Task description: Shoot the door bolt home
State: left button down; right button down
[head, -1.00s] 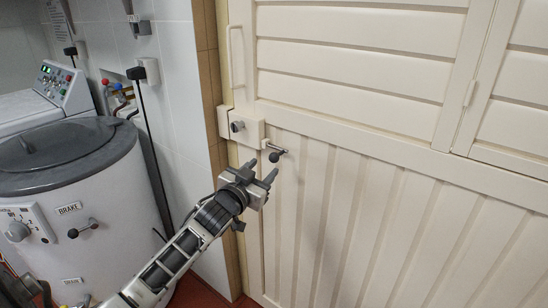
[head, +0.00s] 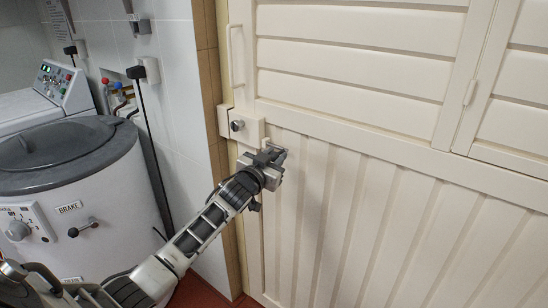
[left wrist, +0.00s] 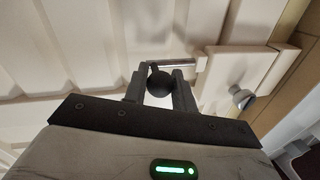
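The door bolt (left wrist: 186,65) is a short metal rod on the cream door. It runs to a cream block (head: 248,131) at the door's left edge. Its handle ends in a dark ball knob (left wrist: 160,84). My left gripper (head: 273,154) is at the bolt and hides most of it in the head view. In the left wrist view its two fingers (left wrist: 160,92) stand close on either side of the ball knob, with no clear gap, and look shut on it. My right gripper is not in view.
A round silver knob (head: 237,125) sits on the block, left of the bolt. A fixed pull handle (head: 236,55) is above. The slatted door face (head: 400,220) is clear to the right.

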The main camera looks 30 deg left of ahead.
pick_arm(q)
jog(key=shift+w+a, duration=0.15)
jog(key=shift+a, duration=2.35)
jog(key=c, duration=1.2)
grip_release()
jog(key=shift+a, duration=0.1)
jog(key=s, duration=0.5)
jog(key=s+d, duration=0.1)
jog(key=s, duration=0.4)
jog(key=s+d, duration=0.1)
jog(key=s, duration=0.5)
jog(key=shift+w, duration=0.1)
